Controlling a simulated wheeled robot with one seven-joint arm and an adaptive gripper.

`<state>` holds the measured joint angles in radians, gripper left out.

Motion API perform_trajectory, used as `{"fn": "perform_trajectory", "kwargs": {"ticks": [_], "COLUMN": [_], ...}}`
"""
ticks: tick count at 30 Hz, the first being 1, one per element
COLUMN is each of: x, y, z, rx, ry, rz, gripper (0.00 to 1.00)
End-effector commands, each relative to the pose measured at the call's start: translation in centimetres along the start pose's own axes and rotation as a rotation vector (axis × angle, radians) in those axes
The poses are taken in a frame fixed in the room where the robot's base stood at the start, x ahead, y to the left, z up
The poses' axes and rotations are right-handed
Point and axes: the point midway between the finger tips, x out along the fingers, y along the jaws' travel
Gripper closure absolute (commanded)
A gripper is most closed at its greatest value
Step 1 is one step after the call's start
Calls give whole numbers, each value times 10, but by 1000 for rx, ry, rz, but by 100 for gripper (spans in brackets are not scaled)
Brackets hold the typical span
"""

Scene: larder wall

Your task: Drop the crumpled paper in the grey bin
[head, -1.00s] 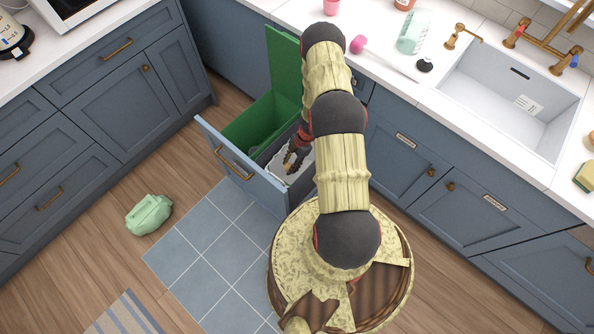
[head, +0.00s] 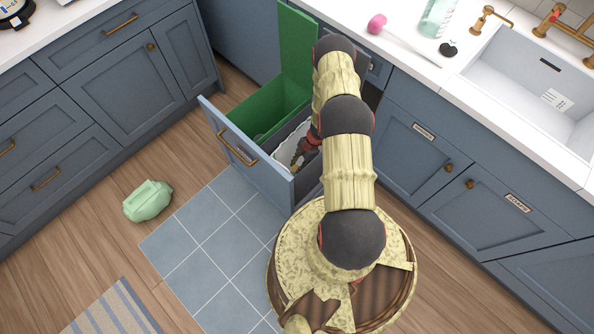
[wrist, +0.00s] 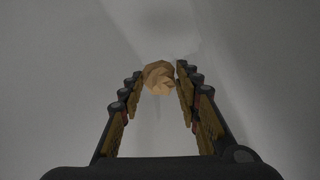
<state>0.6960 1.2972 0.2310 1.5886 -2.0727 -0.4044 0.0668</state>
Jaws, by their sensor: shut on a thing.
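The crumpled paper (wrist: 159,78) is a small tan ball between my fingertips in the wrist view. My gripper (wrist: 157,70) is shut on it, with pale grey surfaces all around. In the head view my gripper (head: 304,152) reaches down into the grey bin (head: 289,128), which has a white lining (head: 287,152) and sits in the pulled-out drawer (head: 240,160). My arm hides part of the bin, and the paper cannot be made out in the head view.
A green bin (head: 262,110) with its lid (head: 297,45) raised stands beside the grey bin in the same drawer. A pale green bag-like object (head: 147,200) lies on the floor at left. Counters and a sink (head: 530,90) run behind and to the right.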

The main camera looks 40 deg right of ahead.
Motion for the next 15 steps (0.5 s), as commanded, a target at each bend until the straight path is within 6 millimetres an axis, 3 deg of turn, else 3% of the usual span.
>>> {"fn": "perform_trajectory", "kwargs": {"ticks": [5, 15], "x": [25, 27], "y": [-1, 0], "z": [10, 11], "rx": [0, 0], "ry": [0, 0], "rz": [-1, 0], "gripper": [79, 79]}}
